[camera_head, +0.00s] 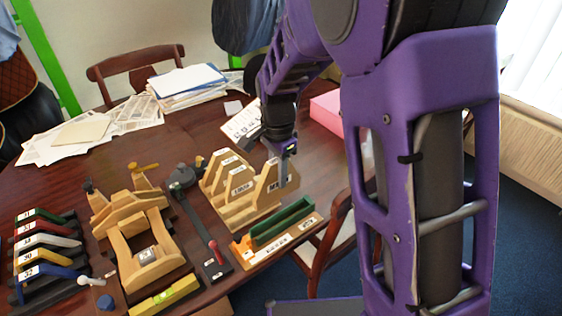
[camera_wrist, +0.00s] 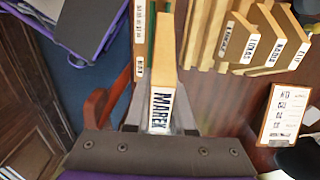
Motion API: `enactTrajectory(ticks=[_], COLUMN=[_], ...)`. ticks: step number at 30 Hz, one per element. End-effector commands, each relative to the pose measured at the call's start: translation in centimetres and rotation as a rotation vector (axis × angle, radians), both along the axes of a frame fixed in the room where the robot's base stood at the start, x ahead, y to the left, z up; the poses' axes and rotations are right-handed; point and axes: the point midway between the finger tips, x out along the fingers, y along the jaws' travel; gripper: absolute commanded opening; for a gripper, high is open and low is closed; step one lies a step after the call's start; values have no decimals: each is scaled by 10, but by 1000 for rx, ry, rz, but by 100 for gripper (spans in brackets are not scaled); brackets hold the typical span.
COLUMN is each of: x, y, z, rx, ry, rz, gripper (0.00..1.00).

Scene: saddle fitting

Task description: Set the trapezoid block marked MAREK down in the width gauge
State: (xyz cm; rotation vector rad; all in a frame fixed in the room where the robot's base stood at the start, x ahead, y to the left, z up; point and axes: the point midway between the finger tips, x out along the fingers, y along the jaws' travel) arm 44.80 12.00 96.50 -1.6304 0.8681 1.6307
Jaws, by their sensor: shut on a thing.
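The trapezoid block marked MAREK (camera_wrist: 162,70) is pale wood with a white name label. My gripper (camera_wrist: 158,118) is shut on its labelled end in the wrist view. In the head view my gripper (camera_head: 287,165) is at the right end of the wooden block rack (camera_head: 246,218). The held block is partly hidden there, and I cannot tell whether it is clear of the rack. A labelled wooden base with a green channel (camera_head: 282,224), apparently the width gauge, lies in front of the rack. Its edge (camera_wrist: 139,40) shows left of the block in the wrist view.
Other named blocks (camera_wrist: 240,42) stand in the rack. A chair (camera_head: 335,235) stands by the table's right edge.

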Motion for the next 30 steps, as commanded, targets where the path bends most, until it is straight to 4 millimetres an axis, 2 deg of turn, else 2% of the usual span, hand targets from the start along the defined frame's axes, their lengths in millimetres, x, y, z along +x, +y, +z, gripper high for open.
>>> enactTrajectory(ticks=[4,13,30], x=[-8,-10,-10], y=[2,2,2], z=[1,-10,-65], rx=[-1,0,-1], ry=[1,0,1], rz=[2,2,2], gripper=[0,0,0])
